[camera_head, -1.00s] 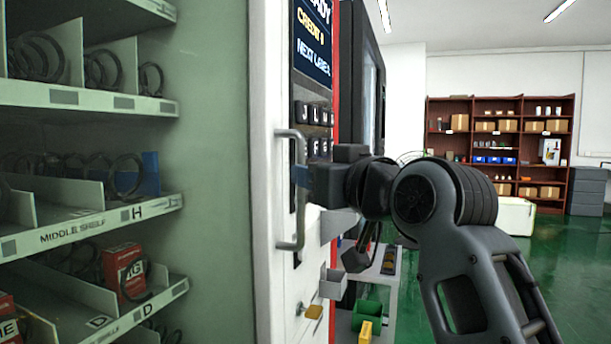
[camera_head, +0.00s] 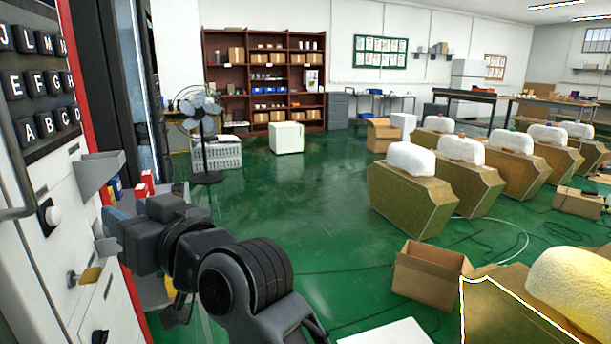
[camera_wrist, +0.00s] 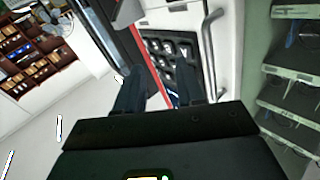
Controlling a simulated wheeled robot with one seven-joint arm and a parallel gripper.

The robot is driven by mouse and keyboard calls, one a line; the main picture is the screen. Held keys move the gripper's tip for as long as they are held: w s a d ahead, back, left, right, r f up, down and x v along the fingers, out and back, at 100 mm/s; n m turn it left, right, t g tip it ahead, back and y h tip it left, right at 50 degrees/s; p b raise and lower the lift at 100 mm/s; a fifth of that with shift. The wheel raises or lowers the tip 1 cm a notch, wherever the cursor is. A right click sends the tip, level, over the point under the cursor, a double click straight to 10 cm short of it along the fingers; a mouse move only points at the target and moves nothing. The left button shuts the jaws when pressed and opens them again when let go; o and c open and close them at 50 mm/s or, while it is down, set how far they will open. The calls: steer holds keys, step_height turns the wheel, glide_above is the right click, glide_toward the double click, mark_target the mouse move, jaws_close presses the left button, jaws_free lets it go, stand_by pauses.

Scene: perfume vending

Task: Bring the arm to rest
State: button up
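My arm reaches across the lower left of the head view, and my gripper (camera_head: 112,225) is at its end, close to the vending machine's front (camera_head: 35,190). In the wrist view my gripper (camera_wrist: 158,78) has its two dark fingers apart with nothing between them. Beyond the fingers are the machine's keypad (camera_wrist: 172,52) and door handle (camera_wrist: 207,55), both clear of the fingers. The shelves (camera_wrist: 285,75) with wire coils show at the right of the wrist view. In the head view the handle is mostly cut off at the left edge.
A fan (camera_head: 203,125) and a white cube (camera_head: 286,138) stand further back. An open cardboard box (camera_head: 430,275) and several green-brown display stands (camera_head: 405,200) fill the right. A bookcase (camera_head: 225,45) lines the back wall. Green floor (camera_head: 310,210) is free in the middle.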

steer(key=s+d+f+m+t+h, duration=0.2)
steer(key=s+d+f+m+h, duration=0.15)
steer(key=d+f, duration=0.5)
steer(key=s+d+f+m+t+h, duration=0.2)
steer(key=s+d+f, duration=0.4)
steer(key=d, duration=0.4)
steer(key=s+d+f+m+t+h, duration=0.2)
steer(key=s+d+f+m+h, duration=0.1)
steer(key=d+f, duration=0.6)
steer(key=s+d+f+m+h, duration=0.2)
steer(key=s+d+h, duration=0.2)
steer(key=s+d, duration=0.85)
steer(key=s+d+r+h, duration=0.1)
steer(key=s+d+r, duration=0.1)
steer(key=s, duration=0.5)
steer(key=s+d+r+h, duration=0.2)
steer(key=s+d+r, duration=0.1)
steer(key=s, duration=0.5)
steer(key=shift+s+d+r+p, duration=0.2)
steer(key=shift+d+p, duration=0.1)
steer(key=shift+p, duration=0.1)
